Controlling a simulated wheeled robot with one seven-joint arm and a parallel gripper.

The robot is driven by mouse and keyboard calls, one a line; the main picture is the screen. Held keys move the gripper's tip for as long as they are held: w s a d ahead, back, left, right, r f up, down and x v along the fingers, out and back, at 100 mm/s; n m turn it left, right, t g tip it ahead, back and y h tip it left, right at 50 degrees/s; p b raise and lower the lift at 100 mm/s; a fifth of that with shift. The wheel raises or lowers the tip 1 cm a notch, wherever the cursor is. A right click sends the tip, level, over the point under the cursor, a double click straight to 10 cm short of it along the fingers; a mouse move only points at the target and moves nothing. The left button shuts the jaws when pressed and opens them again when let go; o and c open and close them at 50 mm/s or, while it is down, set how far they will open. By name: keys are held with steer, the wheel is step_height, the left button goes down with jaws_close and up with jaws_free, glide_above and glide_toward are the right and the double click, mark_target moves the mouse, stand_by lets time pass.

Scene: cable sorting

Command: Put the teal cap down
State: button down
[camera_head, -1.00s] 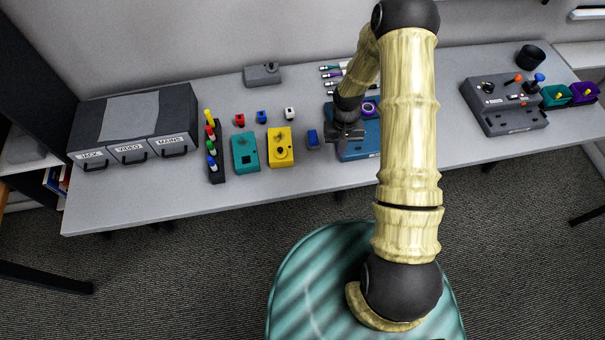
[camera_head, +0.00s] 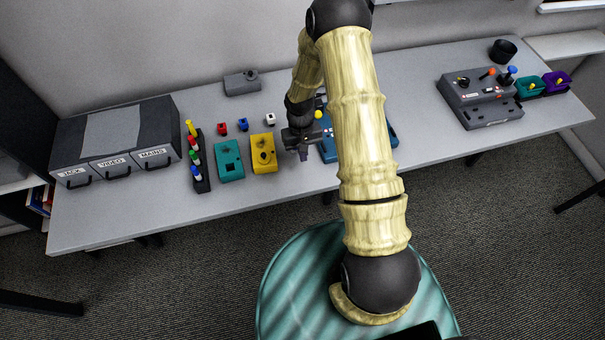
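My gripper (camera_head: 303,155) hangs low over the table, in front of the left edge of the blue box (camera_head: 328,152) and to the right of the yellow box (camera_head: 263,154). It is small and dark here, so I cannot tell whether its fingers are open or shut, or what is between them. I cannot make out a teal cap; it may be hidden by the gripper or arm. My arm covers much of the blue box. A yellow round thing (camera_head: 319,114) shows beside my wrist.
A teal box (camera_head: 229,161) and a black rack (camera_head: 203,184) of coloured caps stand left. Labelled drawers (camera_head: 118,138) are far left. A grey control box (camera_head: 484,100) and bins (camera_head: 530,88) are right.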

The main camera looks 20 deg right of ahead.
steer(key=n+t+b, duration=0.1)
steer(key=n+b, duration=0.5)
steer(key=n, duration=0.3)
steer(key=r+n+t+b, duration=0.1)
steer(key=n+b, duration=0.6)
steer(key=n, duration=0.1)
steer(key=n+t+h+b, duration=0.1)
steer(key=n+b, duration=0.6)
steer(key=n, duration=0.2)
steer(key=shift+s+a+r+n, duration=0.15)
steer(key=shift+s+r+n, duration=0.05)
steer(key=shift+r+n, duration=0.1)
